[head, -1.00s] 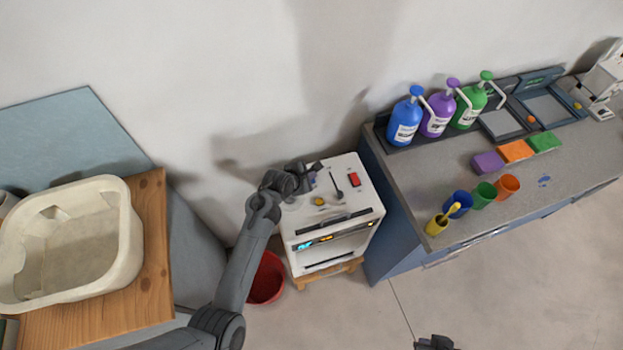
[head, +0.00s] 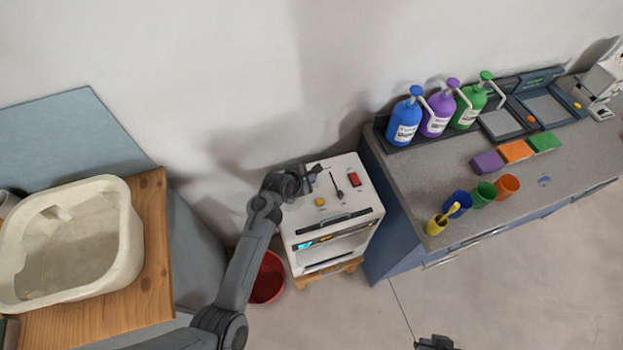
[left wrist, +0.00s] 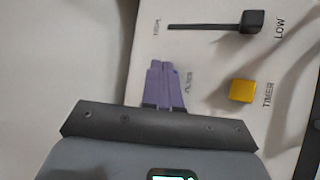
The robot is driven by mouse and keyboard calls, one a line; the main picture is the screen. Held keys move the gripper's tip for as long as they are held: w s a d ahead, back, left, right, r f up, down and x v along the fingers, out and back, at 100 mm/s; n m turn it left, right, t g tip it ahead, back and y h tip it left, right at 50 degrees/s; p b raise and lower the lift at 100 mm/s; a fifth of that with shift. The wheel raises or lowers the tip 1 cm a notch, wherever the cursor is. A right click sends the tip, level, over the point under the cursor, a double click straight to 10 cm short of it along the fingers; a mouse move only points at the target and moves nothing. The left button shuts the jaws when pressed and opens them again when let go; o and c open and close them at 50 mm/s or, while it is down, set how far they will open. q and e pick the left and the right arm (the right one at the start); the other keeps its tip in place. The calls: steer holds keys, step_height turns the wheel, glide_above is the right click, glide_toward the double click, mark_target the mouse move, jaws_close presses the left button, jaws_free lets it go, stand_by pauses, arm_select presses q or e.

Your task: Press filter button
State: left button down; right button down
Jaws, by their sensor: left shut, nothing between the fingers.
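The white machine (head: 335,222) stands against the wall, with its controls on top. My left gripper (head: 313,178) is over the left back part of its top. In the left wrist view its purple fingers (left wrist: 163,84) are shut together, with nothing between them, beside a small, blurred label (left wrist: 188,83). No separate filter button shows there; the fingers may hide it. I cannot tell whether the fingertips touch the panel. A yellow button (left wrist: 242,91) marked TIMER and a black lever (left wrist: 252,21) at LOW lie to their right. My right gripper (head: 435,342) barely shows at the bottom edge.
A red rocker switch (head: 353,179) is on the machine's right back corner. A red bin (head: 268,278) stands at its left. A grey counter (head: 440,180) with bottles and cups is close on the right. A wooden table (head: 153,255) with a white basin is at the left.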

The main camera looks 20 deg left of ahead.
arm_select(q)
steer(key=shift+f, duration=0.35)
stand_by(0.4)
steer(key=shift+r, duration=0.1)
steer(key=shift+r+p, duration=0.8)
steer(key=shift+p, duration=0.25)
steer(key=shift+r+p, duration=0.6)
steer(key=shift+p, duration=0.05)
step_height(320, 180, up, 4)
steer(key=p, duration=0.4)
steer(key=shift+f, duration=0.1)
steer(key=shift+d, duration=0.15)
